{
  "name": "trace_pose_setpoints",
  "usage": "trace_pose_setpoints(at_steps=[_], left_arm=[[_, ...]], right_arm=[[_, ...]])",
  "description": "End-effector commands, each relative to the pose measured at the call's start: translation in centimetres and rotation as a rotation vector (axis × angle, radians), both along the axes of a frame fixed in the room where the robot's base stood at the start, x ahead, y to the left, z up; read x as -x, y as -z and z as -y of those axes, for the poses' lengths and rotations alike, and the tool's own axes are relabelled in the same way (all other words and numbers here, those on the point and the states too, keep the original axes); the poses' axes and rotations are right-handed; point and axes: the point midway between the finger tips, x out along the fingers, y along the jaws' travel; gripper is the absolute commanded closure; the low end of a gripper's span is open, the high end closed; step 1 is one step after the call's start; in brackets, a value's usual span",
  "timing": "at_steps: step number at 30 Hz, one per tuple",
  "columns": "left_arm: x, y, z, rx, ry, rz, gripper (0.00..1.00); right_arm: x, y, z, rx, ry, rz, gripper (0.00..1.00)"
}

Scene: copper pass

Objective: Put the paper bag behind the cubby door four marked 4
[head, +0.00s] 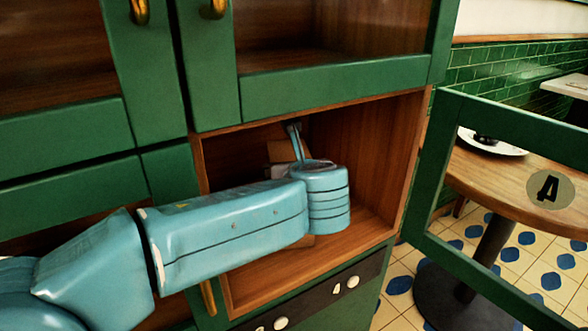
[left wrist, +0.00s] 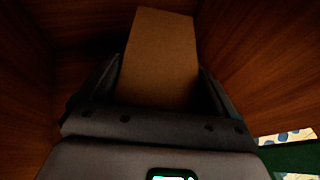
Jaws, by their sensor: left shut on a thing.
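The brown paper bag (left wrist: 160,50) is between the two dark fingers of my left gripper (left wrist: 160,85) in the left wrist view, and the gripper is shut on it. In the head view my left arm reaches into the open wooden cubby (head: 375,165); a small part of the bag (head: 280,151) shows behind my wrist, and the rest is hidden. Wood walls surround the bag on both sides. I cannot tell whether it touches the cubby floor. The green-framed door four (head: 549,188), marked 4, stands swung open to the right. My right gripper is in neither view.
Green cubby doors with brass handles (head: 213,8) are above and to the left. A strip with white knobs (head: 281,323) runs below the cubby. A round wooden table (head: 480,175) with a plate (head: 495,146) stands behind the open door.

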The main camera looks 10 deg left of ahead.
Motion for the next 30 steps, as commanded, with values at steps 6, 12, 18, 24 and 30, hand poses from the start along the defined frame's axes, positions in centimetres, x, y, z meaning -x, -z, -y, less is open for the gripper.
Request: trace_pose_setpoints(at_steps=[6,12,18,24,30], left_arm=[[0.0,0.1,0.0,0.0,0.0,0.0,0.0],[0.5,-0.7,0.3,0.0,0.002,0.0,0.0],[4.3,-0.9,1.9,-0.002,0.006,0.0,0.0],[8.6,-0.8,3.7,-0.002,0.005,0.0,0.0],[11.3,-0.7,4.8,-0.001,0.003,0.001,0.0]], right_arm=[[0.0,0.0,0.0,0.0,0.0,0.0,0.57],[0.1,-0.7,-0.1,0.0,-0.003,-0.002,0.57],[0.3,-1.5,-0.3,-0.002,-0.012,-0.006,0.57],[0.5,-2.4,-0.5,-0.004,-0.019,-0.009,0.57],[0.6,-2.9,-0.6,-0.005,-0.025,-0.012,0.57]])
